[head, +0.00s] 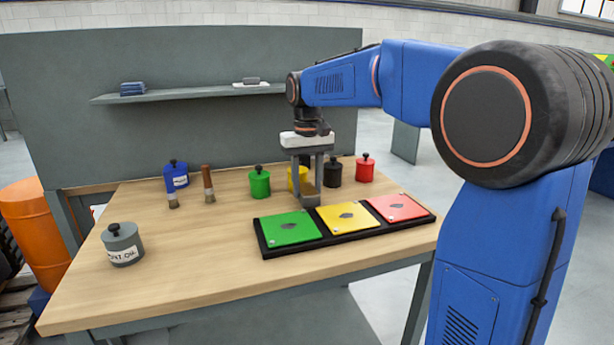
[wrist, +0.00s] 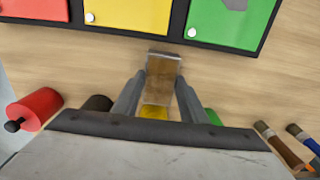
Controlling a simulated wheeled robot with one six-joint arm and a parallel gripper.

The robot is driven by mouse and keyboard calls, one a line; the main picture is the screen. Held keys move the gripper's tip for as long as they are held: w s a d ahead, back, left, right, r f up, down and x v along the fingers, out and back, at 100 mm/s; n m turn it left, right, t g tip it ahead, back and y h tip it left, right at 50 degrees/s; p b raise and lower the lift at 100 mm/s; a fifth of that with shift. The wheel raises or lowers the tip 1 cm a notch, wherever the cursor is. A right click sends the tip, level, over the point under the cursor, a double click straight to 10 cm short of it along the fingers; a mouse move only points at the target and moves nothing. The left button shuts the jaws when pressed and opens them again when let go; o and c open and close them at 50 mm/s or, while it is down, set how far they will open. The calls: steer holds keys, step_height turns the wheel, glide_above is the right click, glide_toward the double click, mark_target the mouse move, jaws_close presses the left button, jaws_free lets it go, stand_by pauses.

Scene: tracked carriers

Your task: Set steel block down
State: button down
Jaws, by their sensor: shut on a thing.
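My gripper (head: 309,200) is upright over the table behind the tray, shut on the steel block (head: 308,188). In the wrist view the steel block (wrist: 162,72) shows between the two fingers of my gripper (wrist: 158,92), with a shiny, brownish, wood-like face and a grey end edge. The block is low, close to the wooden table (head: 190,255); I cannot tell whether its underside touches the wood. The fingers hide part of it.
A black tray (head: 268,252) with green, yellow and red plates lies just in front. Yellow (head: 292,178), green (head: 260,184), black (head: 333,174) and red (head: 364,170) pots stand close by. Brushes, a blue pot and a grey pot (head: 122,246) are left.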

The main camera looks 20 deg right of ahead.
steer(key=shift+f, duration=0.5)
steer(key=shift+f, duration=0.1)
steer(key=c, duration=1.1)
jaws_free()
